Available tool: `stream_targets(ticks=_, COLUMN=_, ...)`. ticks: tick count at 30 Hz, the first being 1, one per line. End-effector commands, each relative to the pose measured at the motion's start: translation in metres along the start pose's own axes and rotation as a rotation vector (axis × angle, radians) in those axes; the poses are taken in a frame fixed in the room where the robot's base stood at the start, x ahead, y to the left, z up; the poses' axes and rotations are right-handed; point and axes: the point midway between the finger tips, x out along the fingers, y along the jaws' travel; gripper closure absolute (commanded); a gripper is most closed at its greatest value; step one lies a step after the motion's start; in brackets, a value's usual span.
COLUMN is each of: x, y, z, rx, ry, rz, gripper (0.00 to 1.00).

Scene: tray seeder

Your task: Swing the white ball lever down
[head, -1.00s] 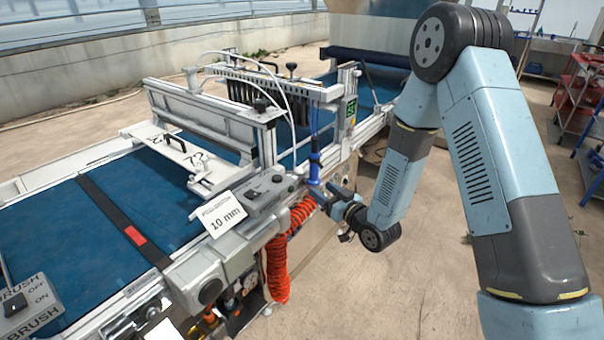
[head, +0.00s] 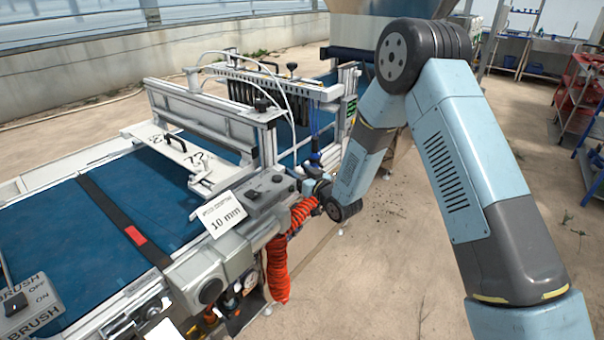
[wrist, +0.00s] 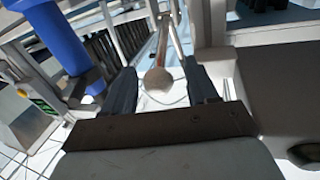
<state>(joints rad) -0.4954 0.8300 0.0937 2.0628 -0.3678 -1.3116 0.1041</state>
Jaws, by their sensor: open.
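The ball (wrist: 158,80) of the lever shows in the wrist view as a pale, shaded round knob. A thin lever rod (wrist: 163,40) runs up the picture from it. My gripper (wrist: 160,88) is open, with one dark finger on each side of the ball. The ball appears between the fingertips, with a visible gap to each. I cannot tell its exact depth between them. In the head view my gripper (head: 308,182) is at the machine's near side, partly hidden by my wrist. I cannot make out the ball lever in that view.
A blue cylinder (wrist: 55,35) stands close to the left of my gripper in the wrist view. A grey housing (wrist: 265,75) is close on the right. In the head view an orange coiled hose (head: 277,265) hangs below, beside the control box (head: 262,192).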

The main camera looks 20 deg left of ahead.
Motion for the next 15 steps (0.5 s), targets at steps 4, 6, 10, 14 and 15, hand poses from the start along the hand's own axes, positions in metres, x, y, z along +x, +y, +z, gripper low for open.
stream_targets(ticks=4, x=0.0007, y=0.0002, z=0.0000, rx=0.000, ry=0.000, rz=0.000, gripper=0.42)
stream_targets(ticks=6, x=0.0006, y=0.0002, z=0.0000, rx=0.000, ry=0.000, rz=0.000, gripper=0.42)
stream_targets(ticks=10, x=0.0005, y=0.0002, z=0.0000, rx=0.000, ry=0.000, rz=0.000, gripper=0.50)
stream_targets(ticks=14, x=0.0004, y=0.0003, z=0.0000, rx=0.000, ry=0.000, rz=0.000, gripper=0.63)
stream_targets(ticks=15, x=0.0004, y=0.0003, z=0.0000, rx=0.000, ry=0.000, rz=0.000, gripper=0.67)
